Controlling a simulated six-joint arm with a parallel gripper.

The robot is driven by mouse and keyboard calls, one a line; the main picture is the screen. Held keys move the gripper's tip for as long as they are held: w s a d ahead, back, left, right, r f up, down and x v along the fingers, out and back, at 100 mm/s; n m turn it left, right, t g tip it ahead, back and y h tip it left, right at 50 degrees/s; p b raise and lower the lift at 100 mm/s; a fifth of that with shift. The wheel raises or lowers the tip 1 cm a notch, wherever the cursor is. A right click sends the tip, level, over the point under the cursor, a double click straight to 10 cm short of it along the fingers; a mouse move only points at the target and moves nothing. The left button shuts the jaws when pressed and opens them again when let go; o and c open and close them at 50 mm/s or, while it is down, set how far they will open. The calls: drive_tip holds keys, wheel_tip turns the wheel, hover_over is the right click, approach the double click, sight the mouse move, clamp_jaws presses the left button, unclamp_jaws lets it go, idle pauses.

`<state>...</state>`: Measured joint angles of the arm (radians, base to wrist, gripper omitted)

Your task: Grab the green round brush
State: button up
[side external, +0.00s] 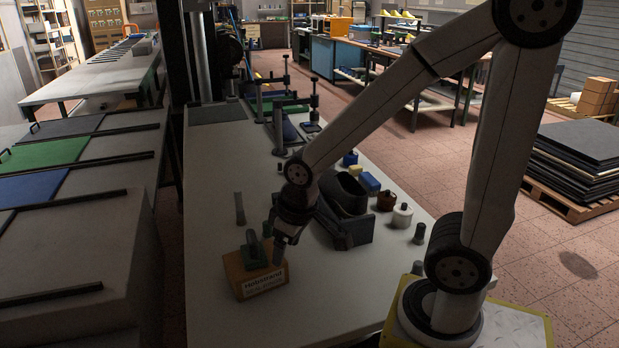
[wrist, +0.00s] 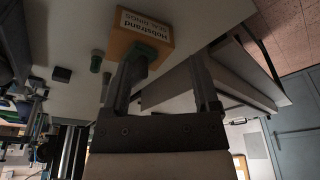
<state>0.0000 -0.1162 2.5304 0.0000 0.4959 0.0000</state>
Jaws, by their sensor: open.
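A dark green rounded piece (side external: 254,250), which looks like the green round brush, sits on top of an orange-brown block with a white label (side external: 250,281). In the wrist view the green piece (wrist: 144,51) shows against the block (wrist: 165,36), beside the left finger's tip. My gripper (side external: 277,240) is open and points down, just right of the green piece in the side view. Nothing is visible between its fingers. Whether a finger touches the green piece or block, I cannot tell.
A grey upright cylinder (side external: 239,208) stands behind the block. A dark holder (side external: 347,215), a brown bottle (side external: 386,201), a white bottle (side external: 402,216) and another grey cylinder (side external: 419,233) stand to the right. Clamps (side external: 280,115) are at the back. The table's left front is clear.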

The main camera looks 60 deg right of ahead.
drive_tip(key=r, duration=0.2)
drive_tip(key=m+t+y, duration=0.7)
drive_tip(key=m+y, duration=0.2)
drive_tip(key=m, duration=1.9)
hover_over(267, 231)
drive_tip(key=d, duration=0.2)
wheel_tip(267, 231, down, 9)
drive_tip(key=shift+a+r, duration=0.15)
drive_tip(key=shift+n, duration=0.3)
drive_tip(key=shift+f, duration=2.25)
